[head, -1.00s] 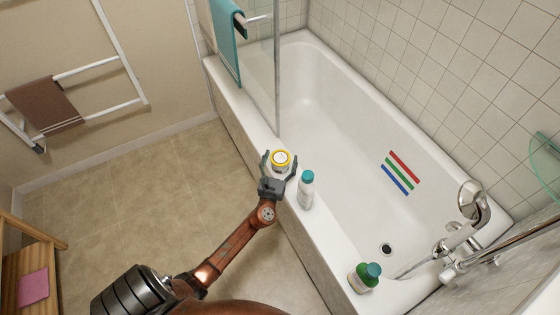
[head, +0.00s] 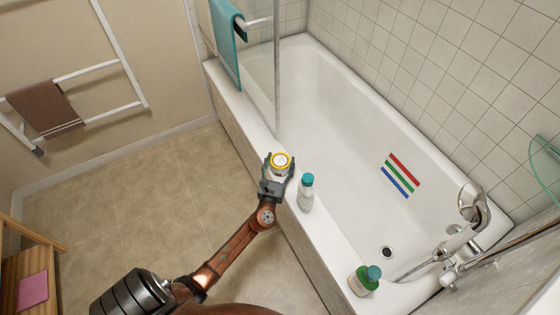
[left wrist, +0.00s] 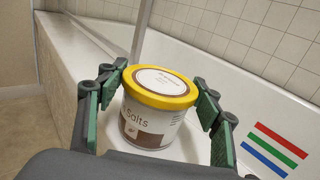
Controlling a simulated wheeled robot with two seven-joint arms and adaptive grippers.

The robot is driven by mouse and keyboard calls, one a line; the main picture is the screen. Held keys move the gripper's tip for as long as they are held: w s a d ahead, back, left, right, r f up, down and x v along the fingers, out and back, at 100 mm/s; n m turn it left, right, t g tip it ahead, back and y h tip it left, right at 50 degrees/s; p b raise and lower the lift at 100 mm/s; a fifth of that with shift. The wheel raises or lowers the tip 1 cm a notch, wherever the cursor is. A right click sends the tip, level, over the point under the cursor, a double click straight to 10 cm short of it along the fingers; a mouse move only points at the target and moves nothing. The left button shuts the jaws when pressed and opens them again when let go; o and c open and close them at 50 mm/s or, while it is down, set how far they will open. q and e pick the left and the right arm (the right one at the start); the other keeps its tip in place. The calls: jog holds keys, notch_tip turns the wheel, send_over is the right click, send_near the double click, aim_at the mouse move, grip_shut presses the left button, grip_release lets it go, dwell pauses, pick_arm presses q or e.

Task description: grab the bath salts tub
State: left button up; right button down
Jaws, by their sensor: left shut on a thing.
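The bath salts tub (head: 281,161) is white with a yellow-rimmed lid and stands upright at the bathtub's near rim. In the left wrist view the tub (left wrist: 155,110) shows the word "Salts" and a brown band on its label. My left gripper (head: 279,167) has its fingers on either side of the tub, shut on it. In the left wrist view the green-padded fingers of the gripper (left wrist: 158,108) flank the tub's sides. The tub's underside is hidden, so I cannot tell whether it touches the rim. My right gripper is not in view.
A white bottle with a teal cap (head: 306,193) stands on the rim close to the right of the gripper. A green bottle (head: 364,281) stands farther along the rim. A glass screen (head: 262,70) rises behind the tub. The bathtub (head: 335,150) is empty inside.

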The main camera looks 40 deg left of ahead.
pick_arm(q)
jog(key=shift+s+a, duration=0.4)
jog(key=shift+s, duration=0.65)
jog(key=o, duration=1.5)
jog(key=shift+s+a, duration=0.1)
jog(key=v, duration=1.2)
jog(key=shift+c, duration=0.2)
